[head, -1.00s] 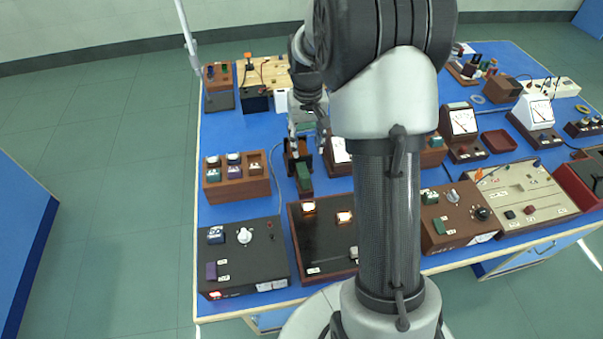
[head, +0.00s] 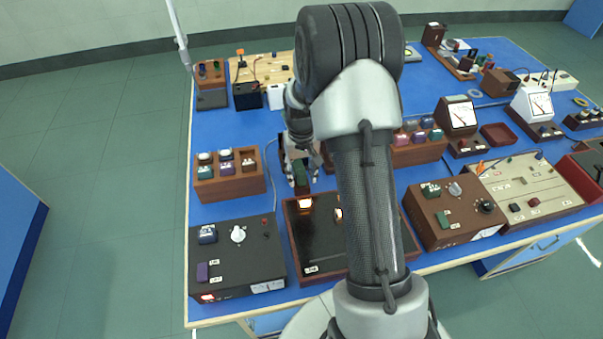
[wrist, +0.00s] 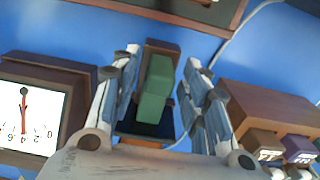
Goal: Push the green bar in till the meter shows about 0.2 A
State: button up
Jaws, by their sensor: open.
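The green bar (wrist: 155,90) stands out of a brown wooden holder (wrist: 162,48) in the wrist view. My gripper (wrist: 157,78) is open, with one finger on each side of the bar and a gap on both sides. In the head view my gripper (head: 301,178) is down at the green bar (head: 299,172), which it partly covers. A white-faced meter (wrist: 25,115) shows upside down at the left of the wrist view. Its red needle lies near mid-scale; the exact reading is unclear. In the head view my arm hides this meter.
A brown block with several coloured plugs (head: 230,188) stands left of my gripper. A dark board with lit lamps (head: 310,250) lies in front, beside a black control box (head: 236,270). Blue tabletop (head: 225,130) is free behind the brown block.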

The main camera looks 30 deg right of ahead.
jog(key=shift+c, duration=0.2)
grip_shut()
dwell(0.3)
